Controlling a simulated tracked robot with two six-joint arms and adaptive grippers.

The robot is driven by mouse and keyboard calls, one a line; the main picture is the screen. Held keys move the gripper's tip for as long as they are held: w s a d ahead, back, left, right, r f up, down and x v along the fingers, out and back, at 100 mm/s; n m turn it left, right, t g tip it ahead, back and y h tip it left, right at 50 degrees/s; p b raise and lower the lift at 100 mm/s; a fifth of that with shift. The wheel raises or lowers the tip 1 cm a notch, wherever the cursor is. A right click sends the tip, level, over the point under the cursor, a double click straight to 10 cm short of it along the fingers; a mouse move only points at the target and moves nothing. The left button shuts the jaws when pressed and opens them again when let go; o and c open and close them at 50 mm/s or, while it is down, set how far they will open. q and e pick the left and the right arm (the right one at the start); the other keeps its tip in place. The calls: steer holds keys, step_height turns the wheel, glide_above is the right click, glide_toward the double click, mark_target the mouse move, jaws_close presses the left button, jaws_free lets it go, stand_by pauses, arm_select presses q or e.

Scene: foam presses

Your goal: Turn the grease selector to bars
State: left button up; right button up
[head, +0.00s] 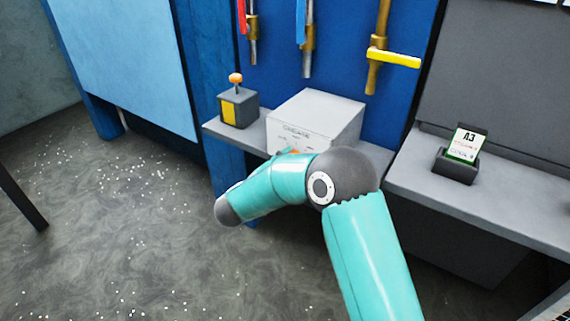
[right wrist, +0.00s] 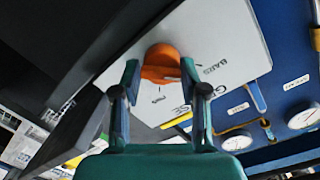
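The grease selector is an orange knob (right wrist: 160,62) on the pale sloped face of a grey box (right wrist: 225,45). In the head view the box (head: 320,112) stands on a shelf, and my right arm covers most of the knob, leaving a sliver of orange. In the right wrist view the printed word BARS shows to the right of the knob. My right gripper (right wrist: 160,70) is open, with one finger on each side of the knob. Narrow gaps seem to remain; contact is not clear. My left gripper is not in view.
A grey box with a yellow face and orange-topped lever (head: 238,107) stands left on the shelf (head: 228,136). Valves with red, blue and yellow (head: 392,58) handles hang on the blue wall. A card holder (head: 456,165) sits on the right-hand bench (head: 500,205).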

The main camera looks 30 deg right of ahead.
steer(key=o, duration=0.3)
steer(key=shift+d+f, duration=0.15)
steer(key=shift+o, duration=0.2)
steer(key=v, duration=1.2)
